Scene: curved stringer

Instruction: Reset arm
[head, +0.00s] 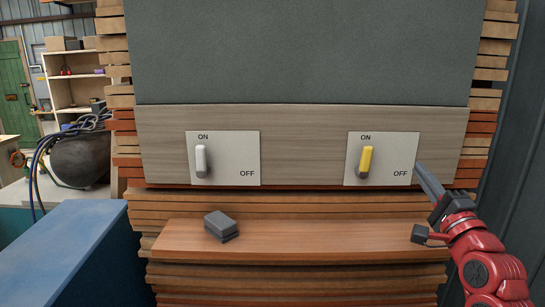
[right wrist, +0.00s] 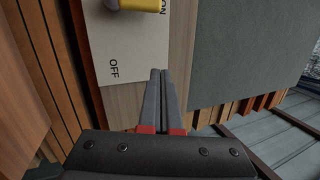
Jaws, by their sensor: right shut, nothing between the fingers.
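A yellow switch lever (head: 365,161) stands upright, toward ON, on the right white plate (head: 397,150). A white-grey lever (head: 201,160) also stands upright toward ON on the left white plate (head: 230,152). My right gripper (head: 420,168) comes in from the right, shut and empty. Its fingertips are by the right edge of the right plate, beside the OFF label and apart from the yellow lever. In the right wrist view the shut fingers (right wrist: 161,74) point toward the plate (right wrist: 128,52), with the yellow lever (right wrist: 138,4) cut off at the top. My left gripper is out of view.
A dark grey block (head: 221,225) lies on the wooden ledge (head: 310,242) below the panel. A blue surface (head: 68,250) stands at the left. Behind it are a dark pot with cables (head: 80,158) and shelves (head: 75,95). The ledge's middle is clear.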

